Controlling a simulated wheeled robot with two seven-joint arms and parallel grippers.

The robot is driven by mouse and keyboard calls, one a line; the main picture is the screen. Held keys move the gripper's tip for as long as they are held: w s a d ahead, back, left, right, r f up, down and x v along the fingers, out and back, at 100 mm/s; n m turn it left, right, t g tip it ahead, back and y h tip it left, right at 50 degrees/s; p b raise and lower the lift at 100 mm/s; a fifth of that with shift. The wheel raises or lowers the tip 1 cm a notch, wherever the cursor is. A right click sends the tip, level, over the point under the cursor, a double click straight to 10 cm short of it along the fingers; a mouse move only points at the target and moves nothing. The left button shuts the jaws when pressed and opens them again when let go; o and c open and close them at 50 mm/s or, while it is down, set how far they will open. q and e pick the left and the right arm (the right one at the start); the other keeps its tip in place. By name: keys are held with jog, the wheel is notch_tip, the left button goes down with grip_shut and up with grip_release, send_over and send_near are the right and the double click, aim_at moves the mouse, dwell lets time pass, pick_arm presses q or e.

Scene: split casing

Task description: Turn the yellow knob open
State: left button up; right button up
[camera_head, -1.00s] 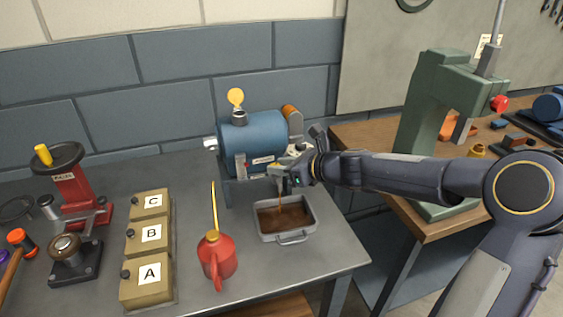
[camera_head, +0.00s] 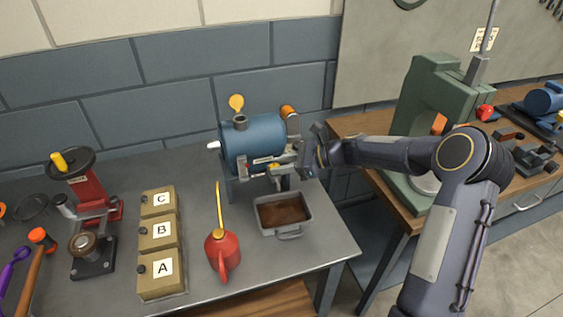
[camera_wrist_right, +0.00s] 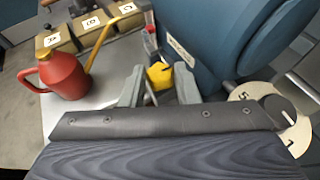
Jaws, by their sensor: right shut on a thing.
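The yellow knob (camera_wrist_right: 159,75) sits low on the blue drum (camera_head: 255,140), just below its pale label. In the right wrist view my right gripper (camera_wrist_right: 160,88) has its two grey fingers on either side of the knob, shut on it. A dark mark shows on the knob's face. In the head view the right gripper (camera_head: 278,166) reaches the drum's lower right end and partly hides the knob. A metal tray (camera_head: 307,217) with brown contents stands on the bench below. My left gripper is not in view.
A red oil can (camera_head: 223,254) with a long yellow spout stands left of the tray. Boxes A, B and C (camera_head: 160,262) and a red hand-wheel device (camera_head: 88,190) stand farther left. A green press (camera_head: 420,110) stands on the wooden bench at right. A numbered dial (camera_wrist_right: 270,112) is beside the gripper.

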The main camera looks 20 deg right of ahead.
jog(key=o, duration=1)
jog(key=shift+c, duration=0.2)
jog(key=shift+d, duration=0.15)
jog(key=b+v, duration=0.1)
jog(key=v, duration=0.6)
jog(key=shift+s+d+r, duration=0.15)
jog(key=shift+d+r, duration=0.05)
